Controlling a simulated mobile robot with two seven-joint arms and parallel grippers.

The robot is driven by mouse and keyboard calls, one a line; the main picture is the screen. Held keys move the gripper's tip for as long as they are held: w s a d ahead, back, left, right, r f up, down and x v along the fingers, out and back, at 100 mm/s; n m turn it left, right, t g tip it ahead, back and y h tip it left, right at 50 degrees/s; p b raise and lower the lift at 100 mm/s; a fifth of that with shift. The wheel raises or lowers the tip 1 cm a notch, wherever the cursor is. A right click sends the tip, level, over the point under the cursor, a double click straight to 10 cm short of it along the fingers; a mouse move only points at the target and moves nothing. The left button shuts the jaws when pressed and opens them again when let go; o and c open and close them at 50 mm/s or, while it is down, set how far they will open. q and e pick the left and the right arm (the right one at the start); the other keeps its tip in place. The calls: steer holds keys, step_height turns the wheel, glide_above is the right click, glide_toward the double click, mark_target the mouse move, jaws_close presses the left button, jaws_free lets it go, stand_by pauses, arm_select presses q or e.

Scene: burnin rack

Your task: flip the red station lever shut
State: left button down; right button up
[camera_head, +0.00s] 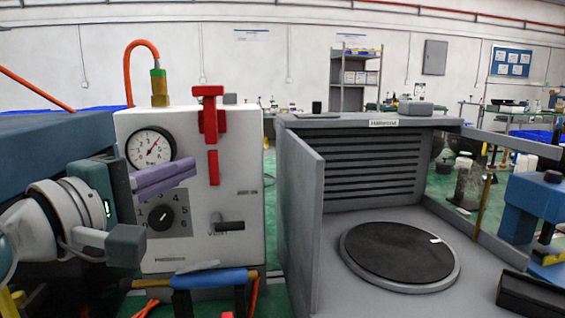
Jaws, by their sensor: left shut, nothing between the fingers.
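The white station box (240,240) stands left of the middle, with a round gauge (151,148), a black dial (161,217) and a small dark grey handle on its front. The red lever (208,118) is on the upper right of its front, with its T-shaped top standing upright above the box's top edge. A separate red strip (213,168) runs below it. My left gripper (187,174) reaches in from the left with its purple fingers shut and empty. In the picture the fingertips are left of the red strip and below the lever; contact cannot be told. My right gripper is not in view.
An orange hose with a brass fitting (159,88) rises from the box top. To the right, a grey chamber has an open door (301,220) and a round dark plate (398,252). A blue device (532,205) stands far right. A blue-and-yellow tool lies in front of the box.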

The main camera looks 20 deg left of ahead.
arm_select(q)
steer(key=shift+w, duration=0.75)
